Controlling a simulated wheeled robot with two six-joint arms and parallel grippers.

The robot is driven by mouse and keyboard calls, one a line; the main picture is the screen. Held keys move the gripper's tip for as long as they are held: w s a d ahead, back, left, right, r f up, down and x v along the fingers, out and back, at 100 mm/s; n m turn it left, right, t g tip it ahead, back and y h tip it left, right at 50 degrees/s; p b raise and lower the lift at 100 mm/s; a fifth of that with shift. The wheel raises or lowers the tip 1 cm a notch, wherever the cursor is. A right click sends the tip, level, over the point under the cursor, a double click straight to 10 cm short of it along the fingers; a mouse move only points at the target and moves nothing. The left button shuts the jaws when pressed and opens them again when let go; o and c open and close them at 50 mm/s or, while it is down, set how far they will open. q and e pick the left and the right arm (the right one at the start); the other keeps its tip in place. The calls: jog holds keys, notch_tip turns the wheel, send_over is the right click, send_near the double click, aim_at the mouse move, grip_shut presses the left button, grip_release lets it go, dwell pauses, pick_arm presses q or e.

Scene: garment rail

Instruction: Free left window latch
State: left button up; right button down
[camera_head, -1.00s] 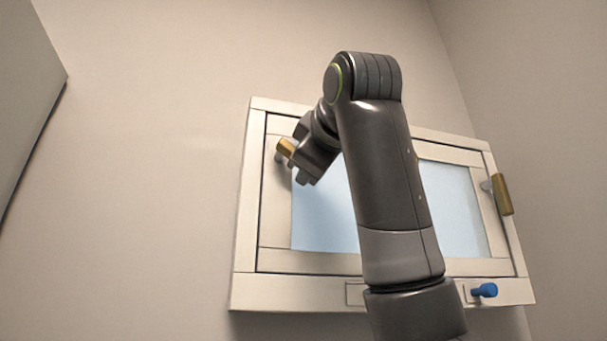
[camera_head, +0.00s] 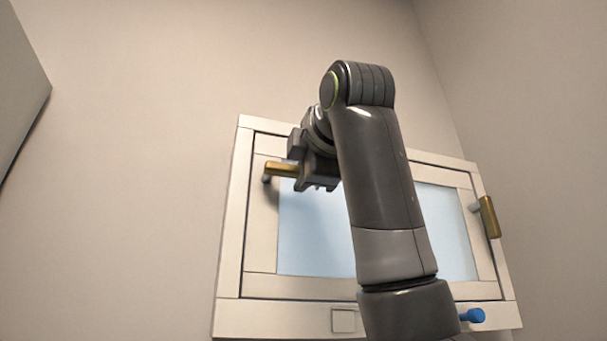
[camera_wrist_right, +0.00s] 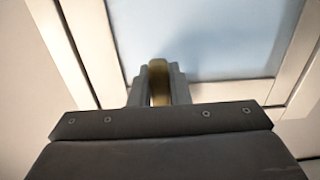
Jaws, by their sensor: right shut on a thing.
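The left window latch (camera_head: 279,169) is a brass-coloured handle on the left side of the window frame (camera_head: 231,220). It lies roughly level, its free end pointing right into my right gripper (camera_head: 318,184). In the right wrist view the brass handle (camera_wrist_right: 158,80) sits between the two fingers of my right gripper (camera_wrist_right: 159,92), which is shut on it. Part of the handle is hidden by the gripper. A second brass latch (camera_head: 489,217) on the right side of the frame hangs nearly upright. My left gripper is not in view.
A blue knob (camera_head: 472,315) sticks out at the lower right of the frame. A small square plate (camera_head: 343,320) is on the lower frame. The pale blue window pane (camera_head: 310,240) is partly covered by my right arm. A grey panel (camera_head: 18,90) stands at upper left.

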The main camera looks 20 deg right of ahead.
dwell(0.4)
jog(key=c, duration=1.4)
grip_release()
jog(key=shift+a, duration=0.1)
jog(key=shift+o, duration=0.2)
jog(key=shift+s, duration=0.1)
jog(key=shift+s+b, duration=0.3)
jog(key=shift+b, duration=0.05)
jog(key=s+b, duration=0.6)
jog(key=s, duration=1)
jog(key=shift+s, duration=0.4)
jog(key=shift+w, duration=0.1)
